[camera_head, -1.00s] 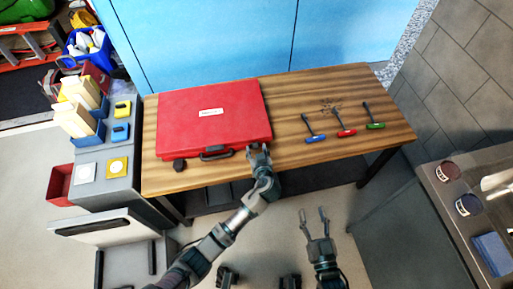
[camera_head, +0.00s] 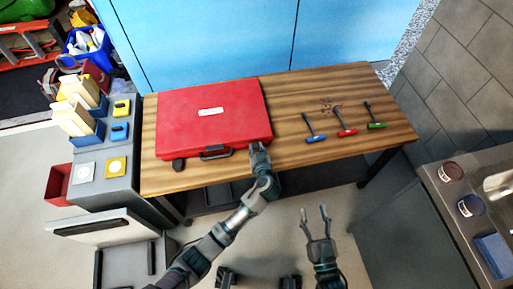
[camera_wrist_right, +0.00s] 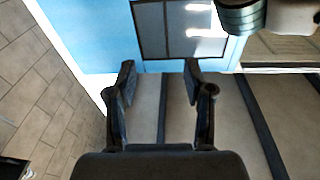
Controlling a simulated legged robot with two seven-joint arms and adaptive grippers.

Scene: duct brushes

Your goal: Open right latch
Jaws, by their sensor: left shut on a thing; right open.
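A closed red case (camera_head: 205,110) lies on the wooden workbench. Its dark handle (camera_head: 215,153) is at the middle of the front edge, and a dark latch (camera_head: 178,164) is at the front left. My left gripper (camera_head: 258,148) is at the case's front right corner, where its fingers are shut on the right latch, which they mostly hide. My right gripper (camera_head: 314,213) is open and empty, in front of the bench and below its edge. Its two parted fingers also show in the right wrist view (camera_wrist_right: 158,80), with nothing between them.
Blue, red and green handled tools (camera_head: 345,131) lie on the bench to the right of the case. A grey cabinet (camera_head: 108,160) with several boxes stands left. A grey counter (camera_head: 440,205) with two cans stands right. The bench front right is clear.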

